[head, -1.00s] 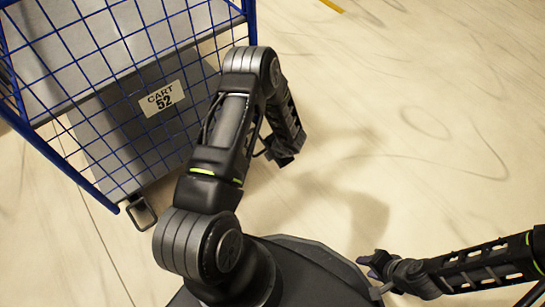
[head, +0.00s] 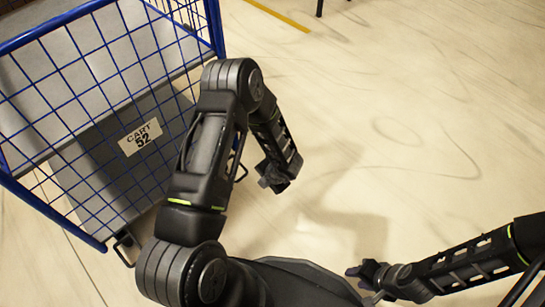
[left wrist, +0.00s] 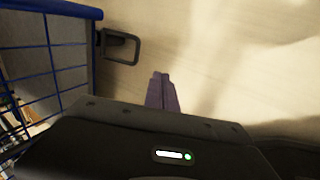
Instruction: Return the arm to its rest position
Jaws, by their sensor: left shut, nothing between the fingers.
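My left arm (head: 205,165) comes in from the lower left of the head view, rises to a bent elbow and hangs down from there. Its fingers are hard to make out in that view. In the left wrist view, my left gripper (left wrist: 162,92) has its two purple fingers together, with nothing between them, above the bare floor. My right gripper (head: 362,274) is at the lower right of the head view, at the end of a forearm reaching in from the right edge. It is small there, and its finger gap is unclear. I see no object in it.
A blue wire cart (head: 103,245) with a "CART 52" label (head: 140,137) stands at the left, close beside my left arm. It also shows in the left wrist view (left wrist: 50,60). The pale floor (head: 400,110) to the right is clear. A yellow line (head: 277,15) crosses the floor farther off.

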